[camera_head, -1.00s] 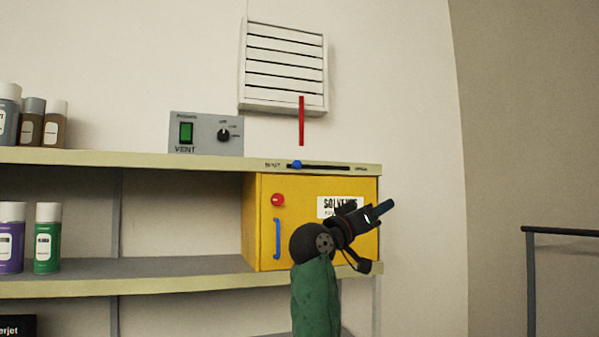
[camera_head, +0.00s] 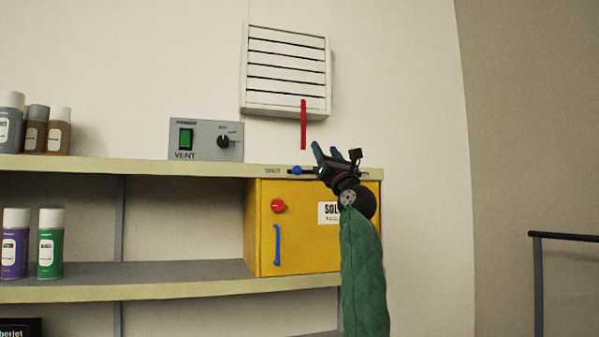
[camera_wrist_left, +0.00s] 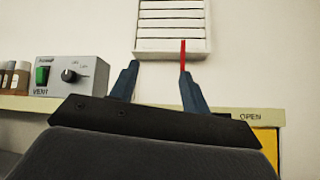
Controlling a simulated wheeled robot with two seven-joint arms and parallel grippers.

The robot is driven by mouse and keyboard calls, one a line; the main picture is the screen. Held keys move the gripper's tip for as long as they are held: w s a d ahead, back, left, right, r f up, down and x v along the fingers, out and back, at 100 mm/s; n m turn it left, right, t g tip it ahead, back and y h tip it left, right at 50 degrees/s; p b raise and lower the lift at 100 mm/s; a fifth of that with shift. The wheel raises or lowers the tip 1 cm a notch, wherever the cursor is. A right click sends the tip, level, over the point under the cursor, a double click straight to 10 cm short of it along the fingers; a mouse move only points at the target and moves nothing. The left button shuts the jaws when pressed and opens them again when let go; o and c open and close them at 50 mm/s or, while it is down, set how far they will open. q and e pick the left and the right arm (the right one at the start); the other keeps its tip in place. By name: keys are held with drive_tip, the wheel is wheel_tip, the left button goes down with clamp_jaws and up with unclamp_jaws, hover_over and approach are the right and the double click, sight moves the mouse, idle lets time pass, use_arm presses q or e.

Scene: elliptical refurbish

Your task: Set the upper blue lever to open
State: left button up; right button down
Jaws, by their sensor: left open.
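The upper blue lever (camera_head: 296,170) is a small blue knob on a dark slot in the upper shelf's front edge. It sits at the slot's left end, beside the left label, which appears to read SHUT. My left gripper (camera_head: 325,150) is just right of the knob, apart from it in the picture, with its fingers pointing up and left. It is open and empty. In the left wrist view the open fingers (camera_wrist_left: 159,71) point up toward the wall. The OPEN label (camera_wrist_left: 250,117) shows at the right there, and the knob is hidden. My right gripper is not in view.
A yellow cabinet (camera_head: 262,225) with a red knob (camera_head: 278,206) and a lower blue handle (camera_head: 278,244) sits below. A grey VENT box (camera_head: 205,140) stands on the upper shelf (camera_head: 130,166). A red strip (camera_head: 303,125) hangs from the wall vent (camera_head: 285,70).

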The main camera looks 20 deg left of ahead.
sight(300, 171)
use_arm(q)
drive_tip(key=a+f+n+g, duration=0.1)
drive_tip(key=f+n+g, duration=0.1)
drive_tip(key=w+a+f+n+g, duration=0.1)
drive_tip(key=a+f+n+g, duration=0.1)
drive_tip(key=w+a+f+n+g, duration=0.1)
drive_tip(key=a+f+n+g, duration=0.1)
drive_tip(key=shift+w+f+h+p, duration=0.15)
drive_tip(key=shift+f+h+p, duration=0.1)
drive_tip(key=shift+h+p, duration=0.05)
drive_tip(key=p+x, duration=0.3)
drive_tip(key=x, duration=0.3)
drive_tip(key=shift+a+p, duration=0.1)
drive_tip(key=shift+p, duration=0.25)
drive_tip(key=shift+w+a+r, duration=0.1)
drive_tip(key=shift+w+a, duration=0.25)
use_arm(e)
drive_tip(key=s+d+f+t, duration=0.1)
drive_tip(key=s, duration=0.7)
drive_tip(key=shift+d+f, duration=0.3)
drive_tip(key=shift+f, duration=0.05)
use_arm(q)
clamp_jaws()
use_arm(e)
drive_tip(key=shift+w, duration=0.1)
